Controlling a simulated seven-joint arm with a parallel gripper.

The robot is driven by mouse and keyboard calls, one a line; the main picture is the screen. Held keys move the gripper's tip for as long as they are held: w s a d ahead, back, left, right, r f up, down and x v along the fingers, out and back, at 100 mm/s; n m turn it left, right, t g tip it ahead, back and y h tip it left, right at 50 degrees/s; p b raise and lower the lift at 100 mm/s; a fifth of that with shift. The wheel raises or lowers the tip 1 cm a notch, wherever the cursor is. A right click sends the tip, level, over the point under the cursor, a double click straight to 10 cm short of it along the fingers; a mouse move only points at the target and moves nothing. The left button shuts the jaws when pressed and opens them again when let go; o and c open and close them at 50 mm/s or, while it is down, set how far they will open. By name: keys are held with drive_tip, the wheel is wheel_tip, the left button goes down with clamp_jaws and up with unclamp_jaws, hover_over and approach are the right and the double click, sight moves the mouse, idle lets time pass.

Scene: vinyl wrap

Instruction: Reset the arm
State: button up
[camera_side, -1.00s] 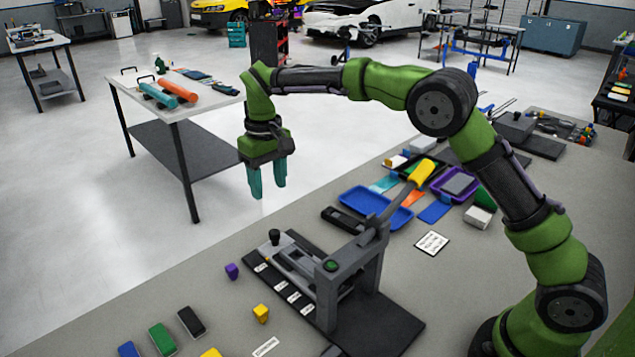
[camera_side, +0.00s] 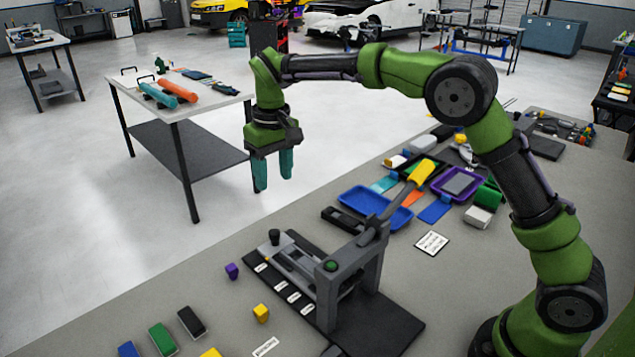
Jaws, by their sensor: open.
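My gripper (camera_side: 273,172) has teal fingers pointing down. It is open, with a gap between the fingers and nothing in them. It hangs in the air past the bench's far edge, above and behind the grey press fixture (camera_side: 329,290). My green and black arm reaches across from the right, raised well clear of the bench.
A side table (camera_side: 180,106) stands behind, left of my gripper.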

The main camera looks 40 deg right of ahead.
drive_tip(key=s+d+r+m+t, duration=0.1)
drive_tip(key=s+d+t, duration=0.1)
drive_tip(key=s, duration=0.7)
drive_tip(key=s+d+r+m+t+y, duration=0.1)
drive_tip(key=s+d+r+t, duration=0.1)
drive_tip(key=s, duration=0.7)
drive_tip(key=s+d+r+m+t, duration=0.1)
drive_tip(key=s+d+r+t, duration=0.1)
drive_tip(key=s, duration=0.7)
drive_tip(key=shift+s+d+m+t+y, duration=0.35)
drive_tip(key=shift+d+m+t+y, duration=0.05)
drive_tip(key=shift+d, duration=0.15)
